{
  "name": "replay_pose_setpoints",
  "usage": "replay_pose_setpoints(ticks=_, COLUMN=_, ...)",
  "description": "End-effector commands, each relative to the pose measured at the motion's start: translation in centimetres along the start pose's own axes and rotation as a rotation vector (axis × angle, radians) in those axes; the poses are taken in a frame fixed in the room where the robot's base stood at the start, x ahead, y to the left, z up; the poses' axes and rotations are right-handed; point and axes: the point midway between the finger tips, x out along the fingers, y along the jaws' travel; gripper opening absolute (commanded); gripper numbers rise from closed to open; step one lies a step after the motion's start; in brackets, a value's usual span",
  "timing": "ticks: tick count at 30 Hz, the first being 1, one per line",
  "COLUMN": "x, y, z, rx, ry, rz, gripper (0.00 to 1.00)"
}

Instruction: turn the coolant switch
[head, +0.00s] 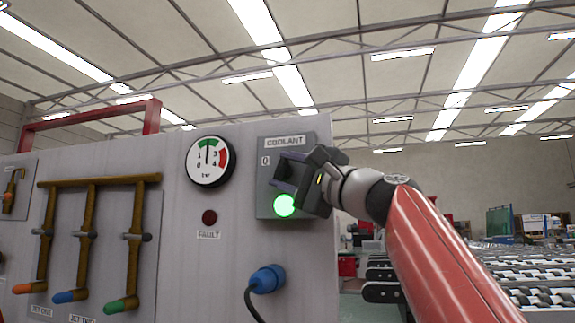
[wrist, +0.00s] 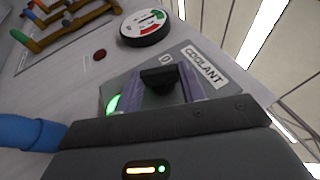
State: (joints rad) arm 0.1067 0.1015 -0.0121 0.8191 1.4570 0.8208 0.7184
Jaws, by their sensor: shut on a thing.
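The coolant switch (wrist: 158,78) is a black knob on a grey plate (head: 268,190) labelled COOLANT, with a 0 mark at its upper left in the head view. My gripper (head: 288,170) is at the plate and hides the knob in the head view. In the wrist view the purple-lined fingers of my gripper (wrist: 163,90) stand on either side of the knob, shut on it. A round green lamp (head: 284,205) below the gripper is lit; its glow also shows in the wrist view (wrist: 113,103).
A pressure gauge (head: 210,161) and a dark red FAULT lamp (head: 209,217) are left of the plate. A blue plug (head: 267,279) with a cable sticks out below. A roller conveyor (head: 520,275) lies at right.

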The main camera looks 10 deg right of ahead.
Motion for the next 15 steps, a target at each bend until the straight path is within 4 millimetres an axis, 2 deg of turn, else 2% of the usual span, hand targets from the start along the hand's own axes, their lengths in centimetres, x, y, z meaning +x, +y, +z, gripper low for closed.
replay_pose_setpoints(ticks=15, x=0.16, y=-0.79, z=0.27, rx=-0.066, ry=-0.005, rz=0.146, gripper=0.17)
